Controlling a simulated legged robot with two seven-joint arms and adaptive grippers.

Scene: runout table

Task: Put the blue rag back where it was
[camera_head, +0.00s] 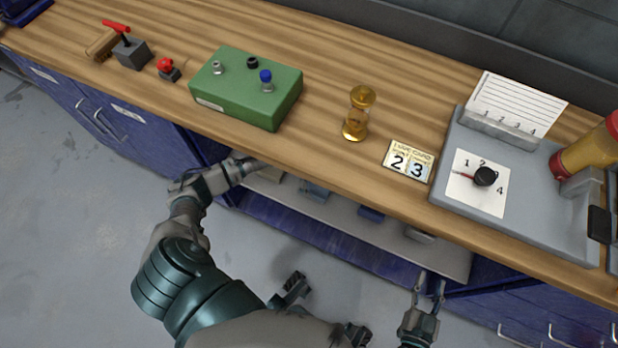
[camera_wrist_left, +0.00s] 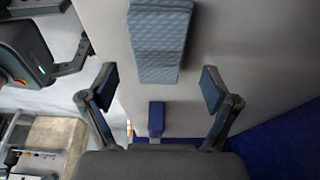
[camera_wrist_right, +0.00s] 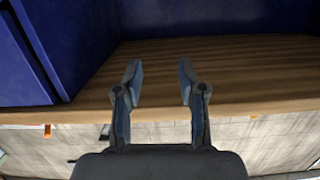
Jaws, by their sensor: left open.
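The blue rag (camera_head: 314,192), a pale blue folded cloth with a quilted texture, lies on the shelf below the worktop. In the left wrist view the rag (camera_wrist_left: 158,45) shows large, ahead of the fingers. My left gripper (camera_head: 252,166) reaches in under the worktop's front edge, to the left of the rag. In its wrist view the left gripper (camera_wrist_left: 158,80) is open, with nothing between its fingers. My right gripper (camera_head: 430,281) is open and empty in front of the shelf's right end, as its wrist view (camera_wrist_right: 157,75) also shows.
On the shelf (camera_head: 345,231) are a dark blue block (camera_head: 371,214) and a grey item (camera_head: 419,235). The wooden worktop (camera_head: 330,60) overhangs them. It carries a green box (camera_head: 235,105), an hourglass (camera_head: 357,115), number cards (camera_head: 408,161) and a grey panel (camera_head: 535,190).

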